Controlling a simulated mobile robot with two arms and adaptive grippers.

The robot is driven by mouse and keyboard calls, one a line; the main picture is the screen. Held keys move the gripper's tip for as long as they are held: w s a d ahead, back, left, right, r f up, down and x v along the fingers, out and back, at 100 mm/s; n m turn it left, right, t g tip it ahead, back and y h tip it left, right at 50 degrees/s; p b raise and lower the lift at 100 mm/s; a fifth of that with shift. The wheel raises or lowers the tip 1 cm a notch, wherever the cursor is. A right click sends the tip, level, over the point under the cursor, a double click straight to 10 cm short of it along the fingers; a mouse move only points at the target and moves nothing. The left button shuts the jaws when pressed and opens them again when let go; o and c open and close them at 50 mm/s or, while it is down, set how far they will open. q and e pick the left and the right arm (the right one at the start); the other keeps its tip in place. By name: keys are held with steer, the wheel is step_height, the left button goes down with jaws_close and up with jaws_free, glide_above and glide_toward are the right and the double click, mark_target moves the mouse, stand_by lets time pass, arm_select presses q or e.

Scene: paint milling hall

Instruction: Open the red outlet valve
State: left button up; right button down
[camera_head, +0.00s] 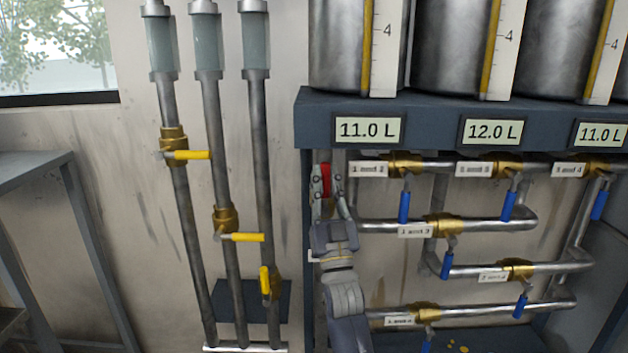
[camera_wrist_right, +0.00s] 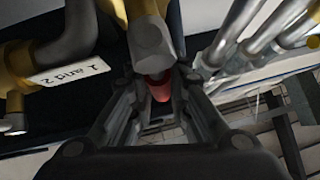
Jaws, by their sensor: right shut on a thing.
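The red outlet valve handle (camera_head: 326,181) hangs below the dark shelf, under the left tank, pointing down in the head view. My right gripper (camera_head: 327,190) comes up from below and is shut on it, one finger on each side. In the right wrist view the red handle (camera_wrist_right: 159,88) shows between the fingers of my right gripper (camera_wrist_right: 160,105), below a grey and brass valve body (camera_wrist_right: 152,45). The lower part of the handle is hidden by the gripper. My left gripper is not in view.
Pipes with blue-handled valves (camera_head: 404,207) and labels lie close to the right of my arm. Three upright pipes with yellow-handled valves (camera_head: 192,155) stand at left. Tank displays (camera_head: 368,130) read 11.0 L, 12.0 L and 11.0 L. A grey table (camera_head: 40,168) is far left.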

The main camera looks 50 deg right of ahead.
stand_by(0.3)
steer(key=c, duration=1.5)
jaws_free()
steer(key=shift+d, duration=0.1)
steer(key=shift+s+f, duration=0.1)
steer(key=shift+s+a+f, duration=0.15)
steer(key=shift+a+f, duration=0.1)
steer(key=shift+f, duration=0.05)
steer(key=v, duration=1.1)
steer(key=shift+s, duration=0.1)
